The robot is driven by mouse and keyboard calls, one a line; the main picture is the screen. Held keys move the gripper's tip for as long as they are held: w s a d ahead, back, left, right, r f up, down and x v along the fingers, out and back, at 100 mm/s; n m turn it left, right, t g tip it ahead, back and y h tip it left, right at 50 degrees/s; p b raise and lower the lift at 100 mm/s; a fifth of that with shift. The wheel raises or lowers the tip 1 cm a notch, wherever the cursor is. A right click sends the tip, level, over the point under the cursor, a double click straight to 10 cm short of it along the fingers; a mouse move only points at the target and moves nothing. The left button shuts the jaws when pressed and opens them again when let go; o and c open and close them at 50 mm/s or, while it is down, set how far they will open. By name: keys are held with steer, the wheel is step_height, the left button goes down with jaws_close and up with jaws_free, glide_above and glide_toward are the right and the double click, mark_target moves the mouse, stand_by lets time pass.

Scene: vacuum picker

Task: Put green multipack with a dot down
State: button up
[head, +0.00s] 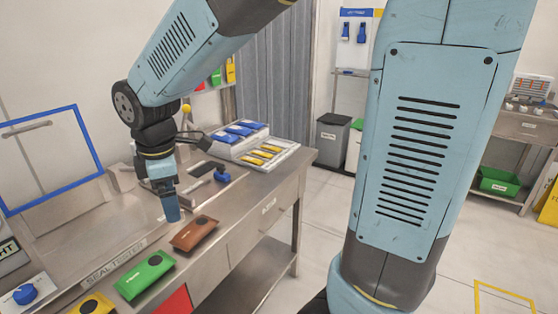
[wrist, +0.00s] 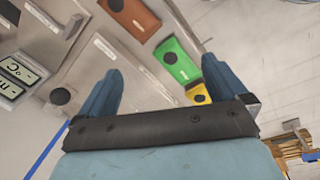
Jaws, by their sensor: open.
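The green multipack with a dark dot (head: 143,279) lies flat on the steel bench, near its front edge, between a brown pack and a yellow pack. It also shows in the wrist view (wrist: 185,68), beyond the gap between the fingers. My gripper (head: 172,212) is above the bench, behind and a little right of the green pack, and apart from it. In the wrist view the two blue fingers (wrist: 161,66) are spread with nothing held between them.
The brown pack (head: 183,238) and the yellow pack (head: 84,309) lie in the same row. A white tray (head: 285,158) with blue and yellow packs stands at the bench's far end. A blue knob (head: 25,294) is at lower left, and a blue-handled item (head: 222,174) lies behind my gripper.

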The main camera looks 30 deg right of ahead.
steer(key=s+d+r+m+t, duration=0.1)
steer(key=s+d+r+m, duration=0.1)
steer(key=d+m, duration=0.4)
steer(key=s+d+r+m+t, duration=0.1)
steer(key=s+d+r+m, duration=0.2)
steer(key=s+d+m, duration=0.2)
steer(key=s+d+r+m+t, duration=0.2)
steer(key=s+d+r+m, duration=0.1)
steer(key=d+m, duration=0.4)
steer(key=shift+s+d+r, duration=0.2)
steer(key=shift+s+d, duration=0.5)
steer(key=shift+d, duration=0.8)
